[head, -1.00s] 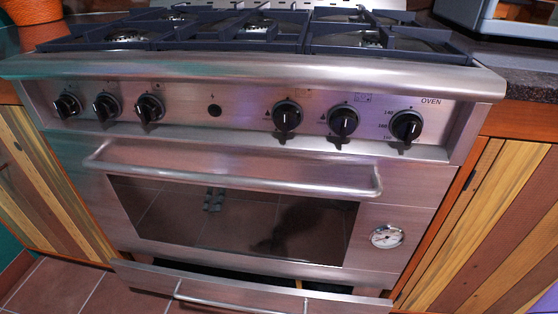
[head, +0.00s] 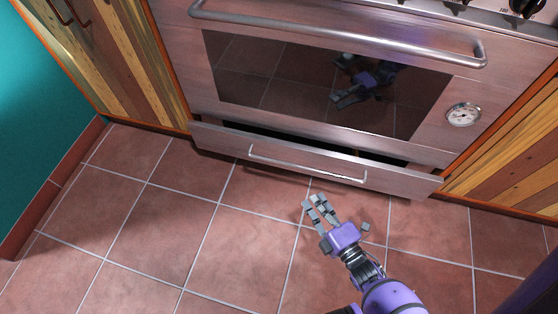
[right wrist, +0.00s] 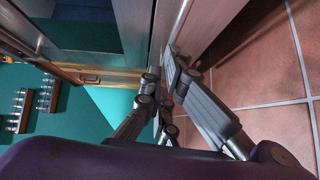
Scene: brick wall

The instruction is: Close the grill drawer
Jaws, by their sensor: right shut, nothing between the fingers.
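The grill drawer (head: 220,142) is the low steel front under the oven door. It stands partly pulled out, with a dark gap behind its top edge. Its bar handle (head: 300,172) runs along the front. My right gripper (head: 315,203) is just in front of and below the right part of the handle in the head view, apart from the drawer in the picture. Its fingers are closed together and empty. In the right wrist view, the fingers (right wrist: 160,95) show near a steel front with tiled floor to the right. My left gripper is not in view.
The oven door (head: 320,85) above is shut, with a long bar handle (head: 335,38) and a round gauge (head: 463,115). Wooden cabinets (head: 110,60) flank the oven. The tiled floor (head: 150,220) before the drawer is clear apart from my arm.

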